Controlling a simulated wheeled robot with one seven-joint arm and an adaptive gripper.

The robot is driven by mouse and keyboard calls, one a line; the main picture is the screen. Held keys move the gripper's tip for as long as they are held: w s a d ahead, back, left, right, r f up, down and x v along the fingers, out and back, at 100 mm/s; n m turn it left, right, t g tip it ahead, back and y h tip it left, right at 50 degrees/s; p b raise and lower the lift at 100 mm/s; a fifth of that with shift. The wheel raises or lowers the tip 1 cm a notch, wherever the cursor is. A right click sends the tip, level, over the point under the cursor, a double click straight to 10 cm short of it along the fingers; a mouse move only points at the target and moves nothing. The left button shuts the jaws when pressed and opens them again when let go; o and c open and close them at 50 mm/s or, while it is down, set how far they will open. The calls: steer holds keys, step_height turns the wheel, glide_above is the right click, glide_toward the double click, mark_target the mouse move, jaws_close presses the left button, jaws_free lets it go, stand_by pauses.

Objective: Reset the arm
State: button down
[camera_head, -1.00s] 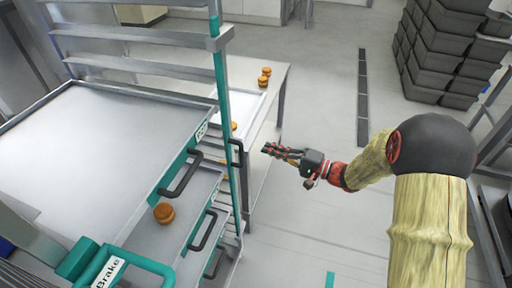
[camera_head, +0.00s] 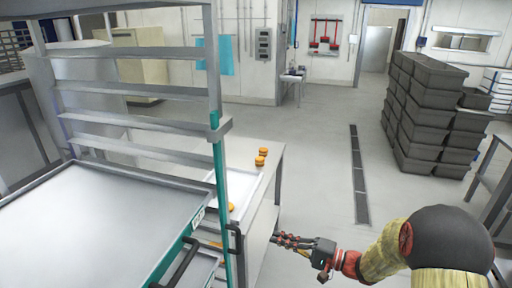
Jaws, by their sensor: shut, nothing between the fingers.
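My gripper (camera_head: 284,240) is at the end of my arm, in the lower middle of the head view. It is shut and empty. It is in the air to the right of the rack's teal post, close to the table's right side. My arm reaches in from the lower right corner, bent at a dark round joint.
A metal rack (camera_head: 222,180) with an empty upper tray (camera_head: 100,215) fills the left. Behind it, a table (camera_head: 272,165) bears a white tray and a few orange-brown rounds (camera_head: 261,157). Grey crates (camera_head: 428,105) are stacked at right. The floor (camera_head: 315,165) between is clear.

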steer(key=s+a+f+m+g+h, duration=0.2)
steer(key=s+f+g, duration=0.3)
steer(key=s+f, duration=0.3)
steer(key=s+d+r+n+g+h, duration=0.15)
steer(key=s+g+h, duration=0.25)
steer(key=s, duration=0.7)
steer(key=s+d+r+n+t+h, duration=0.2)
steer(key=s+d+r+n+h, duration=0.2)
steer(key=s+d+r+h, duration=0.5)
step_height(320, 180, up, 9)
steer(key=s+n+t, duration=0.1)
steer(key=n+t, duration=0.1)
steer(key=t, duration=0.2)
steer(key=shift+d+f+h, duration=0.2)
steer(key=shift+d+h, duration=0.1)
steer(key=shift+h, duration=0.1)
steer(key=shift+n, duration=0.25)
